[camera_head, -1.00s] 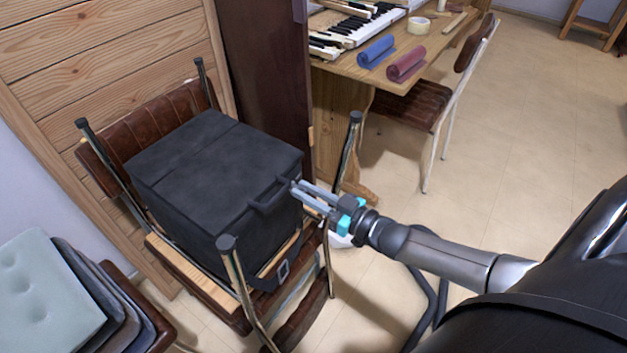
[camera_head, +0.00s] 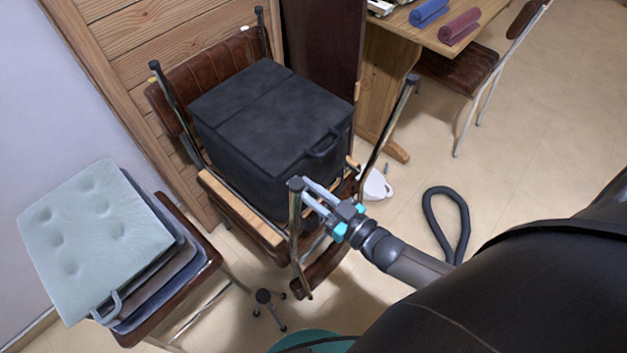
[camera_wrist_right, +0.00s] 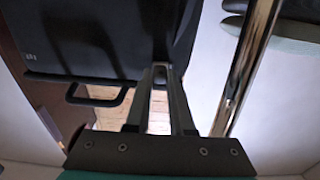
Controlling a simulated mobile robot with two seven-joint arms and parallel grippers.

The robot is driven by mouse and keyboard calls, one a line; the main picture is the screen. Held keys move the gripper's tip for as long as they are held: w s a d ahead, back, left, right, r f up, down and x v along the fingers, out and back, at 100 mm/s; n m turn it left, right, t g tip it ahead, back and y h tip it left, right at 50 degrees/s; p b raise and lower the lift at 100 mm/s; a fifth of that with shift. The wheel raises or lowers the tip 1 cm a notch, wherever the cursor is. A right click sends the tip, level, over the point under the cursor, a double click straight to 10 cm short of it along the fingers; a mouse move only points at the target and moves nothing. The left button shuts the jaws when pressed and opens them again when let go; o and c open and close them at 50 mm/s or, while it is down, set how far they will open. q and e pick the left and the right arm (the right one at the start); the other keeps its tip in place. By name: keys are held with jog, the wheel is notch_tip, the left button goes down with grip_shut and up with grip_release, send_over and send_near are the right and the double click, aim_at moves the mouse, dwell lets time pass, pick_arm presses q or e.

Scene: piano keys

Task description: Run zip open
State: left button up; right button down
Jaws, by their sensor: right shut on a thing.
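My right gripper (camera_head: 306,185) is at the bag's lower front, close to a chair leg. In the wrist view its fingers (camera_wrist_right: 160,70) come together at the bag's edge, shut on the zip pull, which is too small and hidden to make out. I cannot see the zip's teeth. My left gripper is out of view.
A metal chair leg (camera_head: 293,230) stands right beside my right gripper. Stacked cushions (camera_head: 90,235) lie on a seat at the left. A table with a blue roll (camera_head: 429,12) and a red roll (camera_head: 459,27) is at the back. A black hose (camera_head: 428,222) lies on open floor.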

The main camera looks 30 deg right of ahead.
jog(key=shift+s+a, duration=0.15)
jog(key=shift+a, duration=0.1)
jog(key=c, duration=0.8)
grip_release()
jog(key=p+v, duration=0.1)
jog(key=v, duration=1.4)
jog(key=shift+d, duration=0.1)
jog(key=shift+f, duration=0.1)
